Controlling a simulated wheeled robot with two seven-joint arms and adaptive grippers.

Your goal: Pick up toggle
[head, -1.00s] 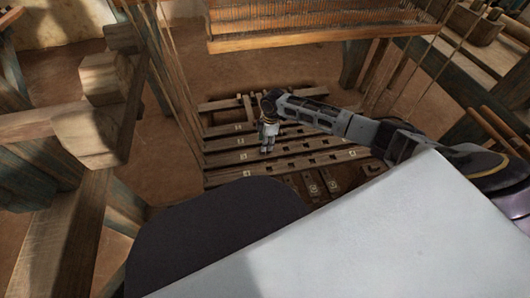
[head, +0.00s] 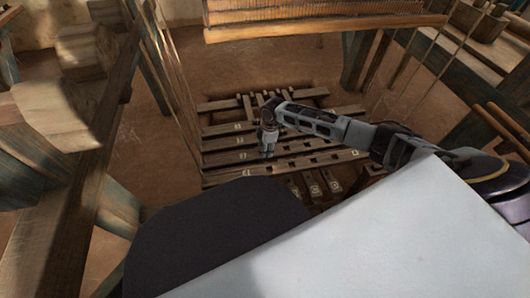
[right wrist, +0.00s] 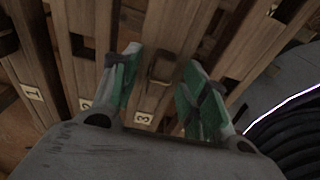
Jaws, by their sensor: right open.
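My right gripper (head: 267,155) points down over the slotted wooden bars (head: 225,159) low under the loom. In the right wrist view its green-padded fingers (right wrist: 157,78) stand apart, with nothing clearly held between them. A small brown block-like piece (right wrist: 166,67), which may be the toggle, shows between the fingertips at a slot in a bar. I cannot tell whether the fingers touch it. Number labels 1, 2 and 3 (right wrist: 143,118) mark the bars in this view. My left gripper is not in view.
The loom's reed frame (head: 320,28) spans the top of the head view. Thick wooden beams (head: 70,190) stand at the left, and hanging cords (head: 172,75) run down beside the bars. A post (head: 362,62) rises behind my right arm. Bare earth floor (head: 165,160) lies left of the bars.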

